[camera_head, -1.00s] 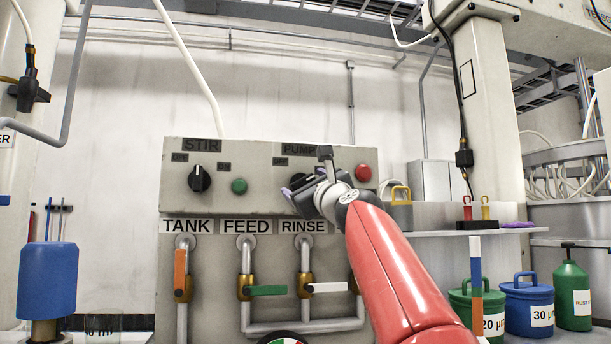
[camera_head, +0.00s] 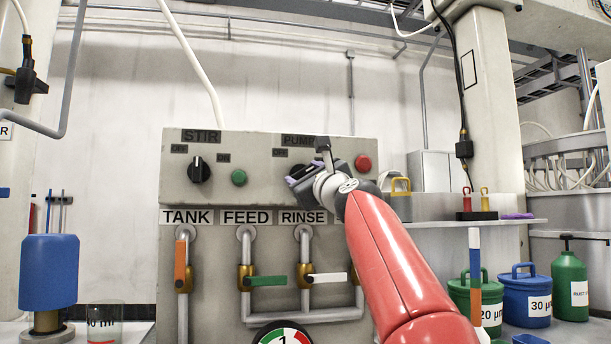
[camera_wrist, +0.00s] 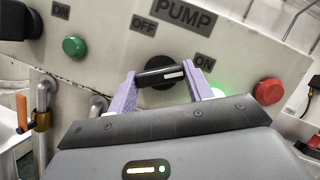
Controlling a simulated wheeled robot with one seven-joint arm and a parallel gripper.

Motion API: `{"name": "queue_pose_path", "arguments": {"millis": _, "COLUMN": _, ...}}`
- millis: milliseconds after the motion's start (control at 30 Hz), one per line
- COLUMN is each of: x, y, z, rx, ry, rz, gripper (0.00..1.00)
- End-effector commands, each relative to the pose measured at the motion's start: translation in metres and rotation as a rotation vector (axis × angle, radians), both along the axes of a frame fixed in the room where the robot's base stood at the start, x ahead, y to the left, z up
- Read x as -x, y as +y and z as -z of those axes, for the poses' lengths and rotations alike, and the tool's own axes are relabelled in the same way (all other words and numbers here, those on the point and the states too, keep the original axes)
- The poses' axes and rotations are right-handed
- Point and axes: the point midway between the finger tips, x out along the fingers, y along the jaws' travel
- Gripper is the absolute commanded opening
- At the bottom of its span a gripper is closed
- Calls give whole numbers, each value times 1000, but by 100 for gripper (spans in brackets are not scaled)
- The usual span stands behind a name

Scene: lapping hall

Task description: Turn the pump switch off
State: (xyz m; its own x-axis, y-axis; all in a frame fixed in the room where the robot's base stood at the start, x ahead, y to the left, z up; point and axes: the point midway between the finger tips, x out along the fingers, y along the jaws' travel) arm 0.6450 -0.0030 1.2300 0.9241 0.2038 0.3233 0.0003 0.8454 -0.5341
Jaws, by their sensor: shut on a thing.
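The pump switch (camera_wrist: 158,74) is a black rotary knob on the panel under the PUMP label (camera_wrist: 184,12). OFF is marked at its upper left and ON at its right. Its grip bar lies nearly level in the wrist view, with a white mark at the right end, on the ON side. My gripper (camera_wrist: 160,88) has one purple finger at each end of the bar and is shut on it. A green lamp (camera_wrist: 219,92) glows behind the right finger. In the head view my gripper (camera_head: 297,178) hides most of the knob.
A red button (camera_wrist: 268,91) sits right of the knob. The STIR knob (camera_head: 199,170) and a green button (camera_head: 239,178) are farther left. Pipes with valve handles, including a green one (camera_head: 267,281), run below the panel. A shelf (camera_head: 470,224) stands at the right.

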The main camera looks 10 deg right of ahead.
Motion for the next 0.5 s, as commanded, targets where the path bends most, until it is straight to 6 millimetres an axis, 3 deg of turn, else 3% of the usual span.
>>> {"name": "queue_pose_path", "arguments": {"millis": 500, "x": -1, "y": -3, "z": -5, "rx": 392, "ry": 2, "rz": 0, "gripper": 28}}
